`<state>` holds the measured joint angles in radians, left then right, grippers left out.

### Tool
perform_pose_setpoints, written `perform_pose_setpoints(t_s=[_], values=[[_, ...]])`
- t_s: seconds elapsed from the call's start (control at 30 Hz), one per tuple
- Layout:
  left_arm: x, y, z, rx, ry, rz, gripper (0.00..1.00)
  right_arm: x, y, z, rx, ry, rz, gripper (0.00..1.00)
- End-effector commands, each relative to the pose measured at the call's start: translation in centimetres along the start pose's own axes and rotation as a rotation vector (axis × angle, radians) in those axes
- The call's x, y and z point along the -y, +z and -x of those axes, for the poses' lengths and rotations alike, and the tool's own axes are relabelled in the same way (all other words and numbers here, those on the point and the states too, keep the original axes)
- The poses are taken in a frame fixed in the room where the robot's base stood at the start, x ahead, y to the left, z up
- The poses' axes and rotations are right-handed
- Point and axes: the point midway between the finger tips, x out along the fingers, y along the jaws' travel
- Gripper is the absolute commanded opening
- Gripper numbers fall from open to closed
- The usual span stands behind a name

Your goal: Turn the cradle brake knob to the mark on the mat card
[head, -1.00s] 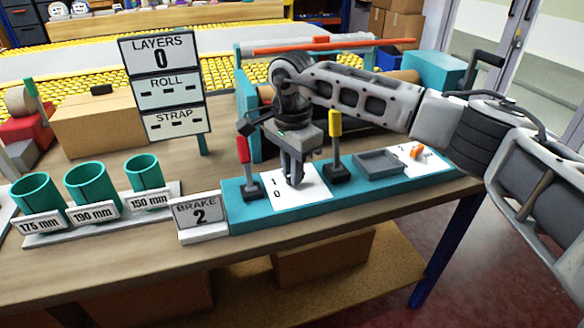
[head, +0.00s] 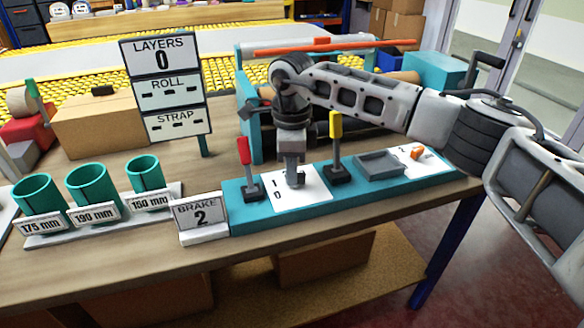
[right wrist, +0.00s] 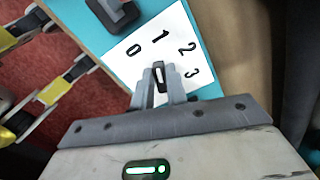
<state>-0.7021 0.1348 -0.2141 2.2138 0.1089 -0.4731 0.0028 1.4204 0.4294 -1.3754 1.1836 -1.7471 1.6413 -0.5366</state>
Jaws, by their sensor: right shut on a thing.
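The white dial card (head: 312,200) lies on the teal base, with 1 and 0 readable in the head view. In the right wrist view the same card (right wrist: 175,25) shows 0, 1, 2 and 3 in an arc. My right gripper (head: 294,182) points down over this card and is shut on the brake knob (right wrist: 160,72), most of which the fingers hide. The knob's light tip seems to point near the 1, though the exact angle is hard to tell. A small sign (head: 198,213) reads BRAKE 2. My left gripper is not in view.
A red-handled lever (head: 245,155) and a yellow-handled lever (head: 335,130) stand close on either side of my right gripper. A grey tray (head: 379,165) and another card (head: 432,165) with an orange piece lie to the right. Teal rings (head: 88,187) stand left.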

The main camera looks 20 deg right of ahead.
Motion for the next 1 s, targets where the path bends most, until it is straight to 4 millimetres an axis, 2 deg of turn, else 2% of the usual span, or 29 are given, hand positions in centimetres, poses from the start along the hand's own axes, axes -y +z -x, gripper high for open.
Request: perform_pose_setpoints(t_s=[0.7,1.0], values=[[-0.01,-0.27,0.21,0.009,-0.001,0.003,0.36,0.53,-0.12,0.19,0.002,-0.002,-0.676,0.0],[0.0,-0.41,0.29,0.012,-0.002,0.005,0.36,0.65,-0.26,0.18,0.002,-0.002,-0.904,0.0]])
